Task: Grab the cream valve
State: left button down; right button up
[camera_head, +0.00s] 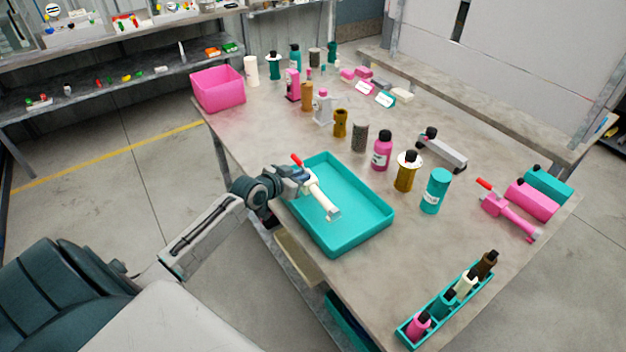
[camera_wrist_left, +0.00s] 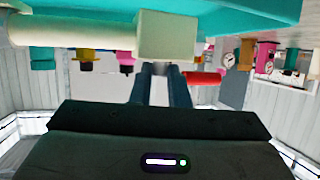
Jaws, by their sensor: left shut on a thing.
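The cream valve (camera_head: 322,198) has a pale pipe body and a red handle. It is over the left part of the teal tray (camera_head: 375,225); I cannot tell whether it touches the tray floor. My left gripper (camera_head: 305,182) reaches in over the tray's left rim and is shut on the valve near its handle end. In the left wrist view, the valve's cream block (camera_wrist_left: 167,35) sits at the tips of the fingers (camera_wrist_left: 165,80), with its red handle (camera_wrist_left: 203,77) to the right. The teal tray (camera_wrist_left: 240,14) fills the top of that view. My right gripper is not in view.
A pink valve (camera_head: 508,215) with a red handle lies at the table's right. A teal rack (camera_head: 432,318) holds bottles at the front right. Several bottles and cylinders stand in a row behind the tray. A pink bin (camera_head: 217,88) stands at the far left corner.

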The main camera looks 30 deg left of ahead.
pick_arm(q)
jog(key=s+a+r, duration=0.1)
jog(key=s+a, duration=0.5)
jog(key=s, duration=0.3)
jog(key=shift+s, duration=0.4)
